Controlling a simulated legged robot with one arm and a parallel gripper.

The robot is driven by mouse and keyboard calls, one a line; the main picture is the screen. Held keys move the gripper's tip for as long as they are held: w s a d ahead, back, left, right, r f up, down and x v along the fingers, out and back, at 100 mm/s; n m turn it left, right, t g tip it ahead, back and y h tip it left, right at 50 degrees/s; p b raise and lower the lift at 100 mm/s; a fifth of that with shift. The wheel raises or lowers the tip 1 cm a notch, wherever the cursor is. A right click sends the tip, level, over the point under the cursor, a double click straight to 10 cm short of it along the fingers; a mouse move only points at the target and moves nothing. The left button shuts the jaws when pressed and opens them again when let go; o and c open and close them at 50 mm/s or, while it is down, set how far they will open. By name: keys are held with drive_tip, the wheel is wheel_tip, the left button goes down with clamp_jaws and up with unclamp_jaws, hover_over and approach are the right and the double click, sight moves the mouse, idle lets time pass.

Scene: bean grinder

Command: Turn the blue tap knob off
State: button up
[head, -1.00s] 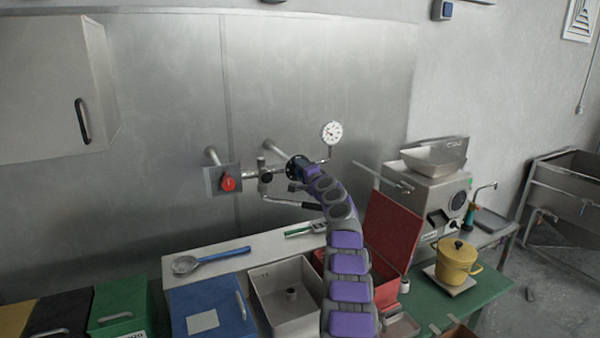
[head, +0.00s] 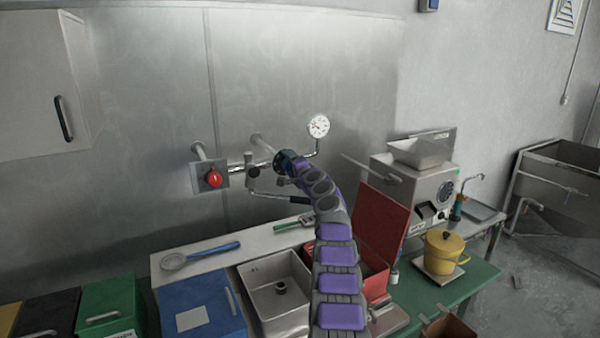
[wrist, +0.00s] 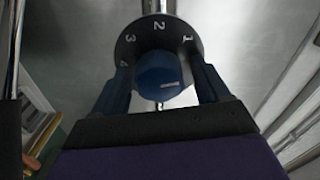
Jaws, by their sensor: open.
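The blue tap knob (wrist: 164,76) shows in the wrist view in front of a black round dial (wrist: 128,48) with white numbers 1 to 4. A short pale mark is on the knob's face. My gripper (wrist: 161,88) is open, with one dark blue finger on each side of the knob. I cannot tell whether the fingers touch it. In the head view, my gripper (head: 288,166) is at the pipe on the steel wall, and my purple and grey arm hides most of the knob there.
A red knob (head: 213,178) on a grey plate is left of my gripper. A pressure gauge (head: 318,126) is up and right, with a lever handle (head: 285,195) just below. A sink (head: 258,273), a red box lid (head: 380,225) and a yellow pot (head: 443,254) are lower down.

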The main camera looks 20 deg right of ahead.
drive_tip(key=shift+s+a+b, duration=0.25)
drive_tip(key=shift+s+b, duration=0.1)
drive_tip(key=shift+b, duration=0.3)
drive_tip(key=shift+s+d+b, duration=0.15)
drive_tip(key=shift+s+b, duration=0.6)
drive_tip(key=shift+s, duration=0.55)
drive_tip(key=shift+s+d+b, duration=0.2)
drive_tip(key=shift+s+b, duration=0.55)
drive_tip(key=shift+s, duration=0.6)
drive_tip(key=shift+s+d+b, duration=0.15)
drive_tip(key=shift+s+b, duration=0.6)
drive_tip(key=shift+s, duration=0.55)
drive_tip(key=s, duration=0.8)
drive_tip(key=shift+s+d+f, duration=0.2)
drive_tip(key=shift+s+d, duration=0.1)
drive_tip(key=shift+d, duration=0.15)
